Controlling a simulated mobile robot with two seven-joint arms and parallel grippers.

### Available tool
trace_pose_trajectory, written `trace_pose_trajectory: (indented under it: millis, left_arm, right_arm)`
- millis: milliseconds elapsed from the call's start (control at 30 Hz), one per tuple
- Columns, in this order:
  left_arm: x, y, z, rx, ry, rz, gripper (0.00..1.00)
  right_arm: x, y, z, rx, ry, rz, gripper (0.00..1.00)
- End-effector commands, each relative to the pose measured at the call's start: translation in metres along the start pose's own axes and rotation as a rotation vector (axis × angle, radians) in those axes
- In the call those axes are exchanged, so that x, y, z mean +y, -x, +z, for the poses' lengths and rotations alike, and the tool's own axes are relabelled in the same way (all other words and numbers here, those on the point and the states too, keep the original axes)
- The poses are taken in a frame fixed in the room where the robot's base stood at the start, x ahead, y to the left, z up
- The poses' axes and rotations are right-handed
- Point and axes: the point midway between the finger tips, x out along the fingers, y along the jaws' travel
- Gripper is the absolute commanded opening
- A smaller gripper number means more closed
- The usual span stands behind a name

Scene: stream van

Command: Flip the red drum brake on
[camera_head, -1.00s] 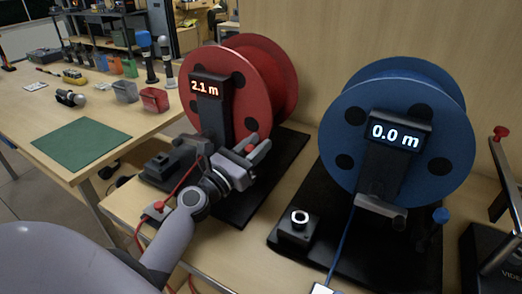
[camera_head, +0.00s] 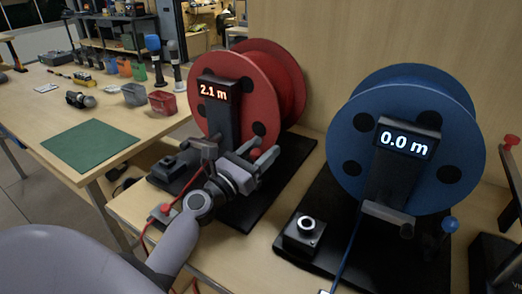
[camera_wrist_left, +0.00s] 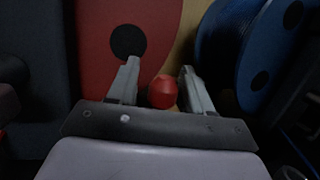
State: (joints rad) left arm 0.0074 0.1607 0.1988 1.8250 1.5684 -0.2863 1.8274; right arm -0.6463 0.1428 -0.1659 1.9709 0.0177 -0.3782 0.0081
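The red drum (camera_head: 250,95) stands upright on a black base at the back of the table, with a black post and a display reading 2.1 m. A small red knob (camera_head: 255,152) shows at its lower right front. My left gripper (camera_head: 256,155) is at this knob. In the left wrist view the red knob (camera_wrist_left: 163,92) sits between the two fingers of my open left gripper (camera_wrist_left: 160,75), with a gap to each finger visible. The red drum's face (camera_wrist_left: 95,45) is beyond. The knob's lever is hidden. My right gripper is not in view.
A red cable runs by my left arm. A side table (camera_head: 40,115) holds a green mat and several small items.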

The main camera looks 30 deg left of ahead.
Motion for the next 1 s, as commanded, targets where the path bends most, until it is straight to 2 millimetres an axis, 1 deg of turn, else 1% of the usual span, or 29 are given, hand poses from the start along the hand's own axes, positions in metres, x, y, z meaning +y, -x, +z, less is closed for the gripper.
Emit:
trace_pose_trajectory:
  millis: [167,400,533,700,1000]
  left_arm:
    - [0.0,0.015,-0.002,0.002,0.0,0.001,0.5]
    - [0.0,0.05,-0.003,0.002,0.001,0.001,0.5]
    - [0.0,0.063,-0.002,0.001,0.001,0.002,0.5]
    - [0.0,0.071,0.0,-0.001,0.001,0.002,0.5]
    - [0.0,0.071,0.0,0.0,0.001,0.001,0.5]
  right_arm:
    - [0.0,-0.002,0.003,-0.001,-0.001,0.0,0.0]
    - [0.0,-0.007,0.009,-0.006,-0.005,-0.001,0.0]
    - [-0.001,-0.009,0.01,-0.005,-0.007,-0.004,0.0]
    - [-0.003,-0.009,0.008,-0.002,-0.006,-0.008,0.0]
    - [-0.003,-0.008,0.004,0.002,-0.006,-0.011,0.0]
